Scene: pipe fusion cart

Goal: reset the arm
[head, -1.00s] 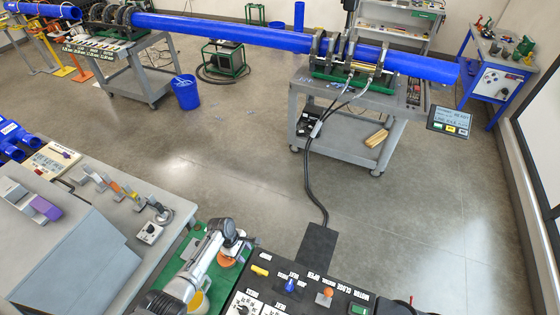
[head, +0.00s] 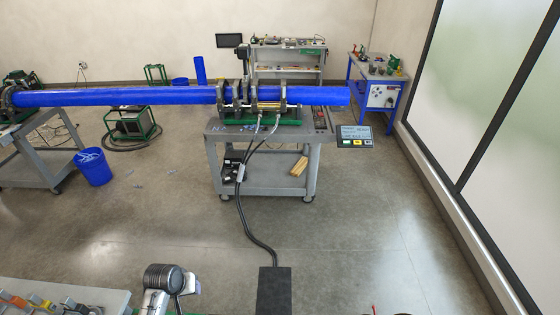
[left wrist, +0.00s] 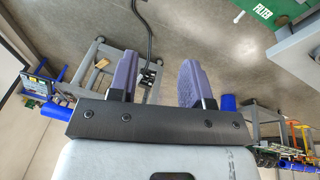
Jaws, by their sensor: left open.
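My left gripper (left wrist: 157,75) shows in the left wrist view with its two purple fingers spread apart and nothing between them. The floor and a grey cart show beyond the fingers. In the head view, grey and white links of one of my arms (head: 166,280) rise from the bottom edge, left of the middle; no gripper fingers show there. My right gripper is in neither view.
A long blue pipe (head: 120,97) lies through the fusion machine on a grey cart (head: 262,182). A blue bucket (head: 94,167) stands on the floor. A grey table (head: 65,293) with tools is at bottom left. A black hose runs to a black panel (head: 274,290). Floor on the right is clear.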

